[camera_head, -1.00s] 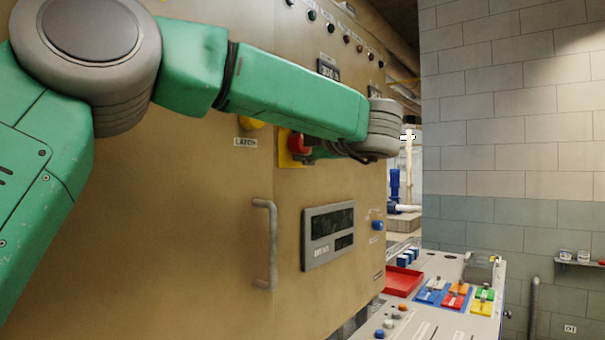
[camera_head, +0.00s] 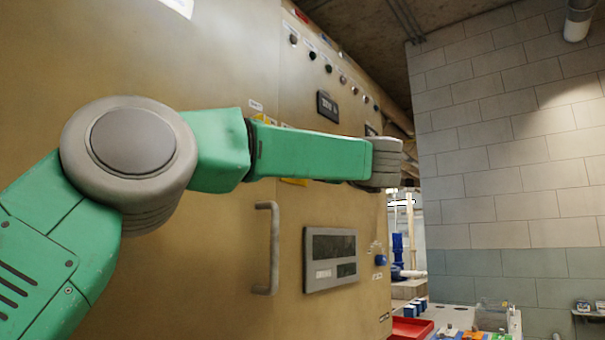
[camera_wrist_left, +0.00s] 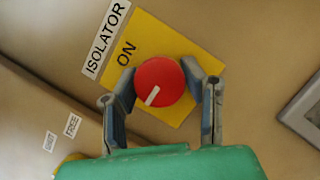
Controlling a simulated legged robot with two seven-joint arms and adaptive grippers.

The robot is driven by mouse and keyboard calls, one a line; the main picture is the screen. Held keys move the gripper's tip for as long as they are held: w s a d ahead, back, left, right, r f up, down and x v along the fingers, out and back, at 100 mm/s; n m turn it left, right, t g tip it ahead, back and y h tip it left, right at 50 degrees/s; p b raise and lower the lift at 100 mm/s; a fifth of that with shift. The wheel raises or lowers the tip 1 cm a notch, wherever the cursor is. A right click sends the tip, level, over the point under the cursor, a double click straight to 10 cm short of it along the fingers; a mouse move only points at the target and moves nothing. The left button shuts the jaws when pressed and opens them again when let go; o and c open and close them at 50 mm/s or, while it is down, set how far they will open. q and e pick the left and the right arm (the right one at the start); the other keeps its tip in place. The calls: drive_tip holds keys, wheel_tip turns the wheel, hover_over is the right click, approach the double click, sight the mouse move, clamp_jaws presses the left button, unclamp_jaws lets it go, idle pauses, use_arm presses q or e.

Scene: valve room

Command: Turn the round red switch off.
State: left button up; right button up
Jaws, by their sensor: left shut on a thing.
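The round red switch (camera_wrist_left: 159,82) sits on a yellow plate (camera_wrist_left: 160,40) in the left wrist view. Its white mark points to the lower left. The plate reads ON, and a white label beside it reads ISOLATOR (camera_wrist_left: 107,38). My left gripper (camera_wrist_left: 160,76) is shut on the red switch, with one finger on each side of it. In the head view my left arm hides the switch and the gripper. Only a sliver of the yellow plate (camera_head: 294,182) shows below the arm. My right gripper is in neither view.
A tan cabinet (camera_head: 225,225) fills the left, with a vertical handle (camera_head: 273,248), a display panel (camera_head: 331,258) and a blue button (camera_head: 381,260). A console with a red tray (camera_head: 411,327) stands at the lower right. A block wall (camera_head: 510,150) is behind.

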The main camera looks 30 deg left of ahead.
use_arm(q)
drive_tip(key=shift+w+d+f, duration=0.15)
drive_tip(key=shift+f, duration=0.15)
drive_tip(key=o, duration=1.1)
drive_tip(key=shift+w, duration=0.1)
drive_tip(key=shift+o, duration=0.2)
drive_tip(key=shift+w+d, duration=0.1)
drive_tip(key=shift+d, duration=0.05)
drive_tip(key=shift+d+r, duration=0.1)
drive_tip(key=shift+r, duration=0.1)
drive_tip(key=shift+s+d, duration=0.1)
drive_tip(key=shift+s, duration=0.2)
drive_tip(key=v, duration=1.1)
drive_tip(key=shift+w+d+f, duration=0.2)
drive_tip(key=shift+d+f, duration=0.15)
drive_tip(key=shift+d, duration=0.05)
drive_tip(key=shift+a, duration=0.15)
